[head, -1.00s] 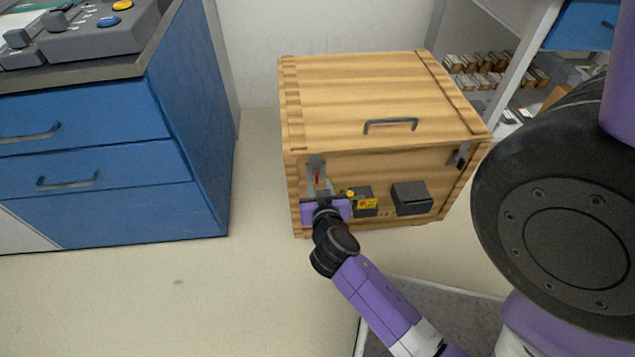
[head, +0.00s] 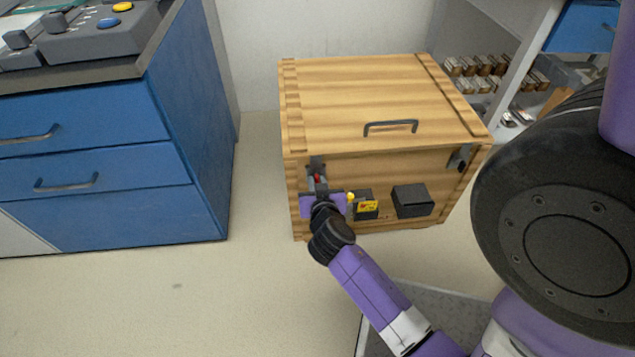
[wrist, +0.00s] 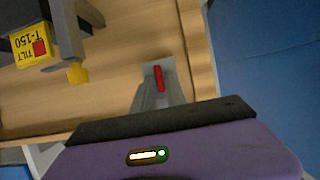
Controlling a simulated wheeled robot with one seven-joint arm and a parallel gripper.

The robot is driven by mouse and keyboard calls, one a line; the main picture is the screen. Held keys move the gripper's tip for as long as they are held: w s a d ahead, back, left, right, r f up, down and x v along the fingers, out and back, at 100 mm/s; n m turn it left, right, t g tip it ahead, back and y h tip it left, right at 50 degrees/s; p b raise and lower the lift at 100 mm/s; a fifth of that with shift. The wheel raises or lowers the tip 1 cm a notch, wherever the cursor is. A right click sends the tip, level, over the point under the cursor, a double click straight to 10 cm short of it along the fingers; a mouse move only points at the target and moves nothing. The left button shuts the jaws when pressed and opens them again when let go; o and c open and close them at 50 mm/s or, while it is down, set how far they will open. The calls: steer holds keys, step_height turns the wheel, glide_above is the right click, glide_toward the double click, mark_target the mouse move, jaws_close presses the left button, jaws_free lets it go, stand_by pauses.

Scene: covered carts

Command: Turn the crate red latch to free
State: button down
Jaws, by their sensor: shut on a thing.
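The wooden crate (head: 370,105) stands on the floor with its lid down and a dark handle on top. The red latch (head: 317,178) is on the upper left of its front face, a small red part on a dark grey mount.
A yellow tag (head: 367,206) and dark boxes (head: 412,200) are on the crate's front, right of my gripper. Another dark latch (head: 458,158) is at the right. Blue drawers (head: 90,130) stand left; a shelf (head: 505,60) stands behind right.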

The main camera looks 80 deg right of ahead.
steer(key=shift+w+d, duration=0.1)
steer(key=shift+w+n+g+h+b, duration=0.2)
steer(key=shift+n+g+h+b, duration=0.4)
steer(key=shift+n, duration=0.6)
steer(key=shift+w+f+n+g+h, duration=0.15)
steer(key=shift+n+g+h, duration=0.5)
steer(key=shift+n, duration=0.85)
steer(key=shift+f+n+g+h, duration=0.1)
steer(key=shift+n+g+h, duration=0.5)
steer(key=shift+n, duration=0.9)
steer(key=shift+w+f+n+g+h, duration=0.15)
steer(key=shift+n+g+h, duration=0.45)
steer(key=shift+n, duration=0.9)
steer(key=shift+s, duration=0.1)
steer(key=c, duration=1.5)
jaws_free()
